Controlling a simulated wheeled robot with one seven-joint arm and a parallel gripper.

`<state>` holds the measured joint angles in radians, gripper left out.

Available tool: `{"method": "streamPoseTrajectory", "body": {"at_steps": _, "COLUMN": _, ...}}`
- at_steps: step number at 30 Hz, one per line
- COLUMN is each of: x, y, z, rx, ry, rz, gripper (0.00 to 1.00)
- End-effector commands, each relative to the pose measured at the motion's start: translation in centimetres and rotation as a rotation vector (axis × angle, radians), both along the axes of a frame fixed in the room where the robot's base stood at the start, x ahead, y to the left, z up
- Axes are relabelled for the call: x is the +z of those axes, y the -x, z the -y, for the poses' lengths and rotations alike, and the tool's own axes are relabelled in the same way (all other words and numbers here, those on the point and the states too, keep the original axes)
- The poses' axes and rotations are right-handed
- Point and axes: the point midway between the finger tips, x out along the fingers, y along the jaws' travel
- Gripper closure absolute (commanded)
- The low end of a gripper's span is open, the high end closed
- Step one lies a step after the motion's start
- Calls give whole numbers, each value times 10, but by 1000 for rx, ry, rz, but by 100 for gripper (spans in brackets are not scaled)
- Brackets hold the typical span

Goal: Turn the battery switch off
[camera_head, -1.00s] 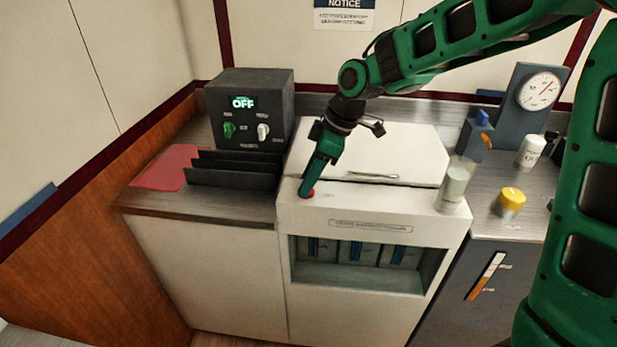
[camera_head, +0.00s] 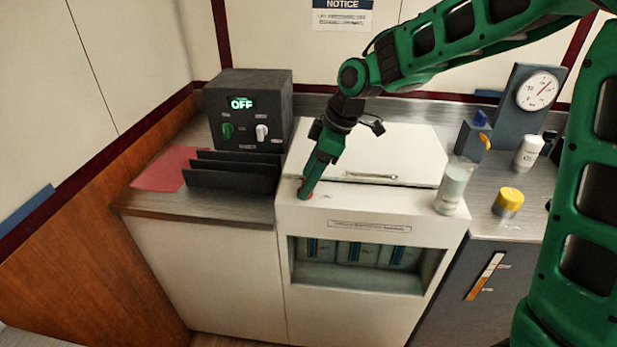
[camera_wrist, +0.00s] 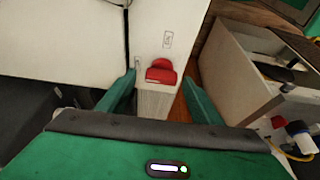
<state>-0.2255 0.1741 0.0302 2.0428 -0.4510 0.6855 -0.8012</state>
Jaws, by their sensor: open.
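A red switch knob (camera_wrist: 161,71) sits on the white front strip of the cabinet, beside a small label too small to read. In the head view the red knob (camera_head: 306,196) shows only as a bit of red at my gripper's tip. My gripper (camera_head: 307,188) points down at it from above. In the wrist view my gripper (camera_wrist: 160,76) is open, with one finger on each side of the red knob. I cannot tell whether the fingers touch it. A dark box (camera_head: 250,95) at the back left has a display reading OFF.
Dark upright dividers (camera_head: 235,172) and a red mat (camera_head: 160,168) lie left of the knob. A pale cylinder (camera_head: 453,187) stands on the cabinet's right end. A yellow-topped knob (camera_head: 508,201) and a gauge (camera_head: 538,91) are farther right. An open recess (camera_head: 358,277) lies below the knob.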

Motion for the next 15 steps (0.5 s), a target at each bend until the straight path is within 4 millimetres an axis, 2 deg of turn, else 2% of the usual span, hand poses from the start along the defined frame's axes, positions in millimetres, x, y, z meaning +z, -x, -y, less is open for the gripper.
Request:
{"method": "streamPoseTrajectory", "body": {"at_steps": 5, "x": 22, "y": 1, "z": 9, "rx": -1, "ry": 0, "rz": 3, "gripper": 41}}
{"method": "streamPoseTrajectory", "body": {"at_steps": 15, "x": 78, "y": 4, "z": 33, "rx": -2, "ry": 0, "rz": 2, "gripper": 41}}
